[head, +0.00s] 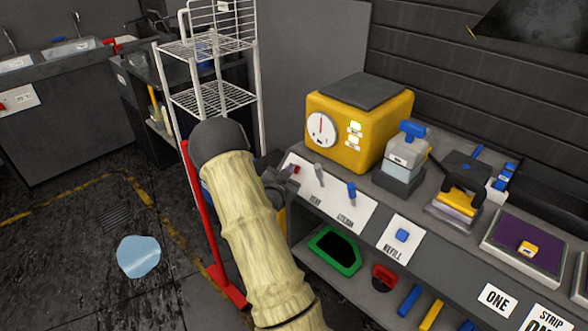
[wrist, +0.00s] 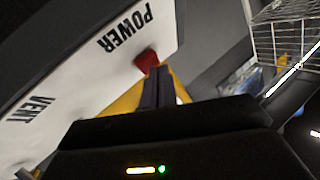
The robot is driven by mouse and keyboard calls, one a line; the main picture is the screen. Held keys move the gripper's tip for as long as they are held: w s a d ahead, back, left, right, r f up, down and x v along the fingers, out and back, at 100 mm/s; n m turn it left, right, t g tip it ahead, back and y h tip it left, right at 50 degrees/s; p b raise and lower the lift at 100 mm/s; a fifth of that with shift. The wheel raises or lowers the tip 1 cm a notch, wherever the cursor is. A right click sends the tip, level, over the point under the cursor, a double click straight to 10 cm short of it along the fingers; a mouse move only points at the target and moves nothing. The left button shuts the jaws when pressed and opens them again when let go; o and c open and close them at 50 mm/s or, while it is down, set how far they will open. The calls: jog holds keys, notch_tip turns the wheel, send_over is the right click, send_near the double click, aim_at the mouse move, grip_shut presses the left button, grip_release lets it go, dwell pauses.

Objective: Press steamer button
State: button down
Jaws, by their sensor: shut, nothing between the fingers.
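The yellow machine (head: 372,110) with a round white dial and small lit buttons stands on the bench; I take it for the steamer. Below it is a white sloped panel (head: 330,195) with controls marked VENT and STEAM; a blue switch (head: 351,190) sits above STEAM. The wrist view shows a red button (wrist: 147,60) beside POWER on this panel. My gripper (wrist: 157,72) is shut and empty, its fingertips at the red button. I cannot tell whether they touch it. In the head view my arm and hand partly hide the panel's left end.
A REFILL plate with a blue button (head: 402,235) is to the right. A green-rimmed bin (head: 335,250) sits on the lower shelf. A white wire rack (head: 205,75) stands behind my arm. A light-blue puddle (head: 138,256) lies on the floor at left.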

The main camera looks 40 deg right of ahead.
jog(key=shift+d+f, duration=0.1)
jog(key=shift+f, duration=0.05)
jog(key=shift+w+d+f+b, duration=0.1)
jog(key=shift+d+f+b, duration=0.1)
jog(key=shift+b, duration=0.35)
jog(key=shift+a+r, duration=0.2)
jog(key=shift+r, duration=0.2)
jog(key=a+r, duration=0.1)
jog(key=a+r+p, duration=0.1)
jog(key=a, duration=0.1)
jog(key=a+r+p, duration=0.1)
jog(key=r, duration=0.1)
jog(key=shift+s+a, duration=0.15)
jog(key=shift+s, duration=0.1)
dwell(0.4)
